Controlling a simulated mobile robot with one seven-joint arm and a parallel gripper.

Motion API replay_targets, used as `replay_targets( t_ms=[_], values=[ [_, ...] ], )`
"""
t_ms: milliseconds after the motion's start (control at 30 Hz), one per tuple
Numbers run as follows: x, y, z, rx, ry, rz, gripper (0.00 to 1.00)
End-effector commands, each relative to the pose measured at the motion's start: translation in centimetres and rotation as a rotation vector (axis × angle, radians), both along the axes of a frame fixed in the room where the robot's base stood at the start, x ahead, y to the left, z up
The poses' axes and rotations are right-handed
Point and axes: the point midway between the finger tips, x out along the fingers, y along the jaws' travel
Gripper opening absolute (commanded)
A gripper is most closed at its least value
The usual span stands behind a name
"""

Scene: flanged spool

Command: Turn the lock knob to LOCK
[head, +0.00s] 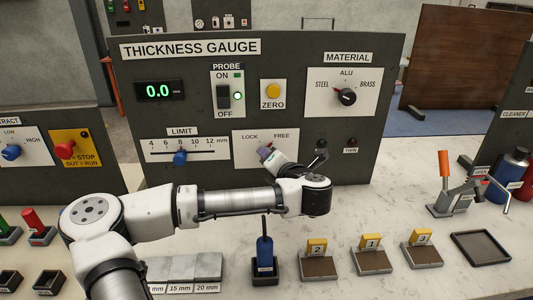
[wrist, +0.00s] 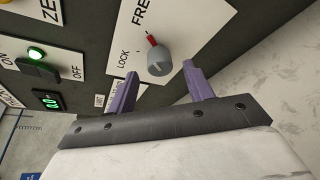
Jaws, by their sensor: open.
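The lock knob (wrist: 161,63) is a grey round knob with a red pointer on a white plate marked LOCK and FREE. In the wrist view its pointer is directed toward FREE. My gripper (wrist: 160,69) is open, with one purple finger on each side of the knob. The fingertips look close to the knob; I cannot tell whether they touch it. In the head view my gripper (head: 268,153) is at the LOCK/FREE plate (head: 245,151) and largely hides the knob.
The thickness gauge panel (head: 215,77) also carries a LIMIT slider (head: 180,157), a PROBE switch (head: 223,97), a ZERO button (head: 273,90) and a MATERIAL dial (head: 347,97). A blue-handled tool (head: 264,252) and several labelled blocks stand on the counter before the panel.

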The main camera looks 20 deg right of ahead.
Motion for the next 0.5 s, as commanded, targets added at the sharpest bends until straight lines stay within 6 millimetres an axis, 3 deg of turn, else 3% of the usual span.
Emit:
replay_targets(
  t_ms=[200,500],
  values=[
    [3.0,0.1,-0.7,-0.002,0.001,0.001,0.52],
    [3.8,0.1,-1.0,-0.001,0.000,-0.001,0.52]
  ],
)
